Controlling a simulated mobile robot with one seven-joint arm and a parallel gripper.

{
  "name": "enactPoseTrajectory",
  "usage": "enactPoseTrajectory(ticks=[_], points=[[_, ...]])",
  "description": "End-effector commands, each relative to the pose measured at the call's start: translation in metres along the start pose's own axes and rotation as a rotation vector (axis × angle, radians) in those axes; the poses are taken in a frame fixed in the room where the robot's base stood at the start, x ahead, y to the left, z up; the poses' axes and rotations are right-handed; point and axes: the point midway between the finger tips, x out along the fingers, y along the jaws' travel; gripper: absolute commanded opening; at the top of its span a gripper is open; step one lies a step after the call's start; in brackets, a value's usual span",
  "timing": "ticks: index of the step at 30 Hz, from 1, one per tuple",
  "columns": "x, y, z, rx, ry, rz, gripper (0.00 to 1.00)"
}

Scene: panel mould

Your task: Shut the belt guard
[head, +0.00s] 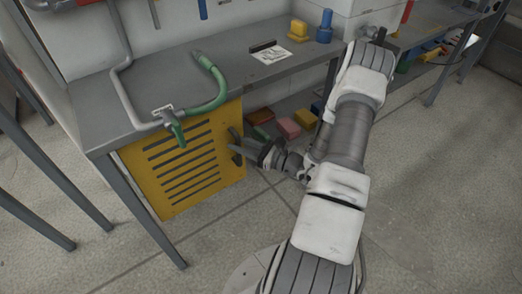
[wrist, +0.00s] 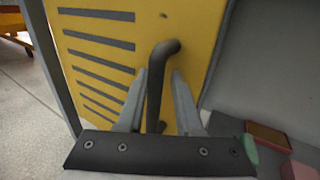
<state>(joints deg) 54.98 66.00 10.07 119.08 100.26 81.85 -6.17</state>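The belt guard (head: 190,165) is a yellow slotted panel below the left part of the grey workbench. It hangs close to the line of the bench's front edge; I cannot tell whether it is fully flush. Its dark bar handle (head: 235,134) is near its right edge. In the wrist view the guard (wrist: 195,30) fills the middle, and the handle (wrist: 156,80) stands between my fingers. My gripper (wrist: 160,76) is open around the handle, with a small gap visible on each side. In the head view my gripper (head: 238,153) is at the handle's lower part.
A bent grey pipe with a green hose (head: 212,85) and a green lever (head: 177,132) sits on the workbench (head: 150,80) above the guard. Coloured blocks (head: 288,127) lie on a low shelf right of the guard. Bench legs stand at left; the floor in front is clear.

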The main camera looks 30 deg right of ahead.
Motion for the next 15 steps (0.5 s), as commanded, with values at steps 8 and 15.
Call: enactPoseTrajectory(ticks=[8, 15], points=[[-0.06, 0.0, 0.002, 0.004, 0.003, -0.006, 0.34], [-0.119, 0.0, 0.002, 0.003, 0.003, -0.005, 0.34]])
